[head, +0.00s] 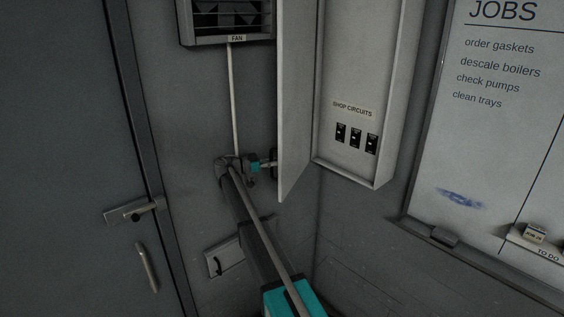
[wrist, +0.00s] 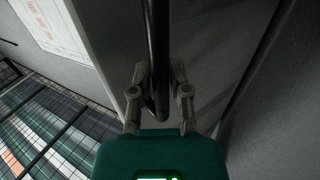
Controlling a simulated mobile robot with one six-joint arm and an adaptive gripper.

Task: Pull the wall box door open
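The wall box (head: 350,75) hangs on the wall and shows its pale inside in the head view. Its door (head: 297,95) stands swung well out to the left, seen at a steep angle. A dark bar handle (head: 274,160) is on the door's left face near its lower end. My gripper (head: 268,165) is at this handle. In the wrist view the handle (wrist: 157,50) runs between the two fingers of my gripper (wrist: 160,80), which are closed in around it. The door face (wrist: 110,40) shows behind it.
A fan vent (head: 230,15) with a cord (head: 233,95) is left of the door. Three black switches (head: 356,138) sit inside the box. A jobs board (head: 500,130) is on the right wall, and a grey room door (head: 65,150) is at far left.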

